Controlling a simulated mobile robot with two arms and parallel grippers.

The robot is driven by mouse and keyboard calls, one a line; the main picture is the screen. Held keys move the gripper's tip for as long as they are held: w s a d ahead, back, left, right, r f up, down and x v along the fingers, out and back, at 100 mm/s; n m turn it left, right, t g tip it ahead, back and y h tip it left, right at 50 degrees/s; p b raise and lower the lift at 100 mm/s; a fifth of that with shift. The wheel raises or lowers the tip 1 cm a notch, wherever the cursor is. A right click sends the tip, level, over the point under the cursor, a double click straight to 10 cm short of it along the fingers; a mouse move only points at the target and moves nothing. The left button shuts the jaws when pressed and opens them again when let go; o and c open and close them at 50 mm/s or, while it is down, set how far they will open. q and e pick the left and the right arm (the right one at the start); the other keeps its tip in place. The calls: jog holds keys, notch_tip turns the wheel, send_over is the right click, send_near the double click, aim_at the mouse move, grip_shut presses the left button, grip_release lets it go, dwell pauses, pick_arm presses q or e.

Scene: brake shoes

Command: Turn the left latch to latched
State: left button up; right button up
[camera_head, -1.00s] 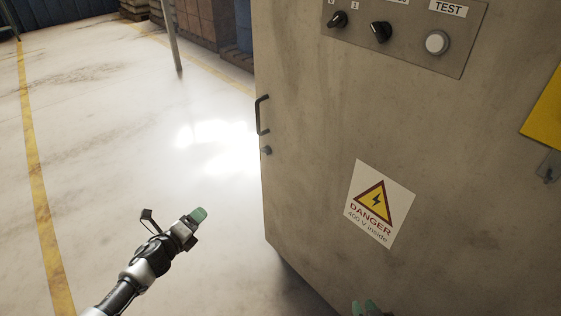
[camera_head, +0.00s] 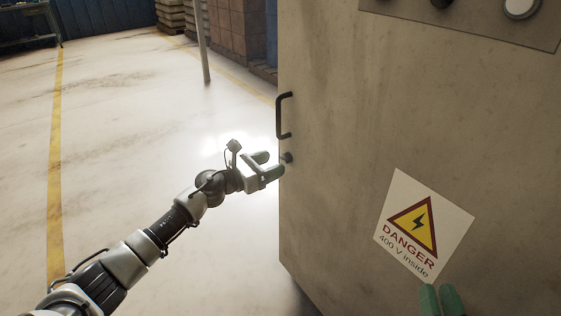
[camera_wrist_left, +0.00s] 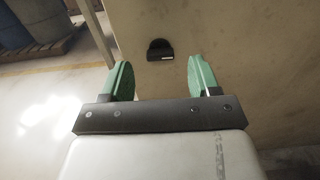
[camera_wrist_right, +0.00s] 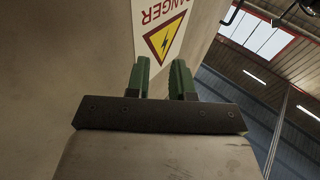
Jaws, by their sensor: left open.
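The left latch (camera_head: 287,157) is a small dark knob near the left edge of the grey cabinet door, below a black handle. In the left wrist view the latch (camera_wrist_left: 160,50) is a dark rounded piece with a light edge, ahead of the fingertips and roughly midway between them. My left gripper (camera_head: 268,165) is open, its green fingers pointing at the latch from close by and not around it. My right gripper (camera_head: 441,298) is low in front of the door, below the danger sign; its fingers are a little apart with nothing between them.
The cabinet door (camera_head: 340,110) carries a black handle (camera_head: 281,115) just above the latch and a danger sign (camera_head: 422,225). A control panel (camera_head: 470,25) is at the top right. The floor (camera_head: 130,130) left of the cabinet is clear; a thin post (camera_head: 203,45) stands behind.

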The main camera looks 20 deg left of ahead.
aim_at(283, 158)
pick_arm(q)
jog(key=shift+x, duration=1.8)
pick_arm(e)
jog(key=shift+s+a+r+t, duration=0.15)
jog(key=shift+r+t, duration=0.65)
jog(key=shift+r, duration=0.05)
pick_arm(q)
jog(key=c, duration=0.9)
